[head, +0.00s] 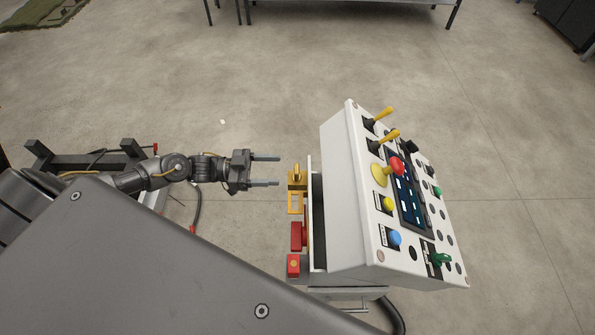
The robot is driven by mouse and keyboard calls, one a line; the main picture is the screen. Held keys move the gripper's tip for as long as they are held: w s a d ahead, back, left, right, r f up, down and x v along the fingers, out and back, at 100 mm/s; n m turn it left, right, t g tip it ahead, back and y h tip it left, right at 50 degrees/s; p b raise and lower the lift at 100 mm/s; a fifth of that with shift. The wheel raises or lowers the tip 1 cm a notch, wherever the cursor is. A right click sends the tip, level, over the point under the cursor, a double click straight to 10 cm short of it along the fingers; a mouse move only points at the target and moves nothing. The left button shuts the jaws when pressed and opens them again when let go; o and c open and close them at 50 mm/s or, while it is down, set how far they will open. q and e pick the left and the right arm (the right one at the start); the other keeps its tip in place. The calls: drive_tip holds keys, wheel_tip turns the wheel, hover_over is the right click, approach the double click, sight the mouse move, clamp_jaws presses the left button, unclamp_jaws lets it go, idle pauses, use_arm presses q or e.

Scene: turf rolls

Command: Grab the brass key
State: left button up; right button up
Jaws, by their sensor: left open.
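A brass-coloured piece (297,177), which looks like the brass key, sticks out from the left side of the white control box (345,195). A yellow frame lies just below it, and its exact shape is too small to tell. My left gripper (278,170) comes in from the left with its two fingers apart and pointing right at the brass piece. The jaws are empty, and a small gap shows between the fingertips and the brass piece. My right gripper is out of view.
Red parts (297,236) sit below the brass piece on the same side. The box's sloped face carries yellow levers (388,138), a red mushroom button (397,165), coloured buttons and a screen. A cable (398,315) runs below.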

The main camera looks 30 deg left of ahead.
sight(289, 177)
use_arm(q)
drive_tip(key=p+x, duration=0.2)
drive_tip(key=x, duration=0.3)
drive_tip(key=shift+w+d+f+p, duration=0.1)
drive_tip(key=shift+p, duration=0.25)
drive_tip(key=c, duration=1.1)
